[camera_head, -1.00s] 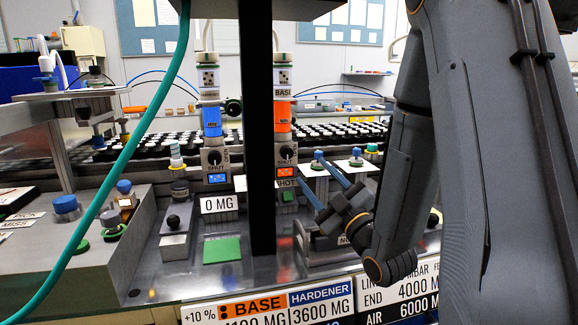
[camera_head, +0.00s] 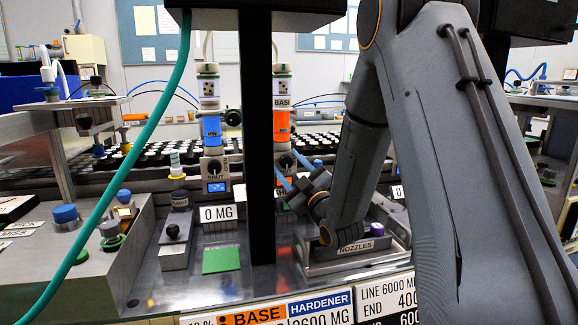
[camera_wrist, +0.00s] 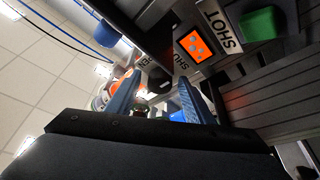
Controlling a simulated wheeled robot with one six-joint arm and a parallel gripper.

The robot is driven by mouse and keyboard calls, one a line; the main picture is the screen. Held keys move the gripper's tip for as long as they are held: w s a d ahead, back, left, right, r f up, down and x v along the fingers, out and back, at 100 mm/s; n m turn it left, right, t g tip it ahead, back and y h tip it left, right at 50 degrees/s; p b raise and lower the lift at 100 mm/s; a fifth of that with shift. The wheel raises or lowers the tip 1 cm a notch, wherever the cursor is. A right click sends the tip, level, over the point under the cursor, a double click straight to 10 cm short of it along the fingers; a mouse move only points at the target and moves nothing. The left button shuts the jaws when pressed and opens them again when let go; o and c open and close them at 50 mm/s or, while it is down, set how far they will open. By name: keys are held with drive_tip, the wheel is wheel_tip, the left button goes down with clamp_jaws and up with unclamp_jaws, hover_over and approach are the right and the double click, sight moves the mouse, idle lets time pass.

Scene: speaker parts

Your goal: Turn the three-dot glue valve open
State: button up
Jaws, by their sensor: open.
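Two glue valves stand side by side at the back of the bench. The left one is blue (camera_head: 211,128), with a black knob (camera_head: 213,168) at SHUT above a blue display. The right one is orange (camera_head: 282,122), marked BASE, with a black knob (camera_head: 286,161) partly behind my gripper. Spotted labels sit on both; I cannot count their dots surely. My gripper (camera_head: 291,171) is open, its blue fingers apart in front of the orange valve's lower part. In the wrist view, my fingers (camera_wrist: 156,92) are apart beside an orange spotted display (camera_wrist: 195,45) and the SHUT lettering.
A black post (camera_head: 258,130) stands between the valves and hides part of the bench. A teal hose (camera_head: 150,130) hangs at left. A green pad (camera_head: 221,260) lies in front of the 0 MG sign. A nozzle tray (camera_head: 345,262) is below my arm.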

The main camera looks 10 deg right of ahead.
drive_tip(key=shift+c, duration=0.5)
drive_tip(key=c, duration=1)
drive_tip(key=shift+o, duration=0.3)
drive_tip(key=shift+n, duration=0.5)
drive_tip(key=n+g+y, duration=0.1)
drive_tip(key=n, duration=0.1)
drive_tip(key=n+b, duration=0.1)
drive_tip(key=n, duration=0.1)
drive_tip(key=shift+d+r+g+y, duration=0.1)
drive_tip(key=shift+d+g+y, duration=0.05)
drive_tip(key=shift+g+y, duration=0.25)
drive_tip(key=n+g+b, duration=0.1)
drive_tip(key=n, duration=0.4)
drive_tip(key=shift+r+g+b, duration=0.15)
drive_tip(key=shift+g+b, duration=0.25)
drive_tip(key=n+b, duration=0.1)
drive_tip(key=n, duration=0.1)
drive_tip(key=n+g+b, duration=0.1)
drive_tip(key=n, duration=0.1)
drive_tip(key=shift+g+h, duration=0.3)
drive_tip(key=shift+h, duration=0.1)
drive_tip(key=shift+r+n+g+h+b, duration=0.1)
drive_tip(key=shift+n+g+h+b, duration=0.25)
drive_tip(key=shift+n+b, duration=0.45)
drive_tip(key=shift+r+n+g+h+b, duration=0.1)
drive_tip(key=shift+n+g+h+b, duration=0.25)
drive_tip(key=shift+n, duration=0.75)
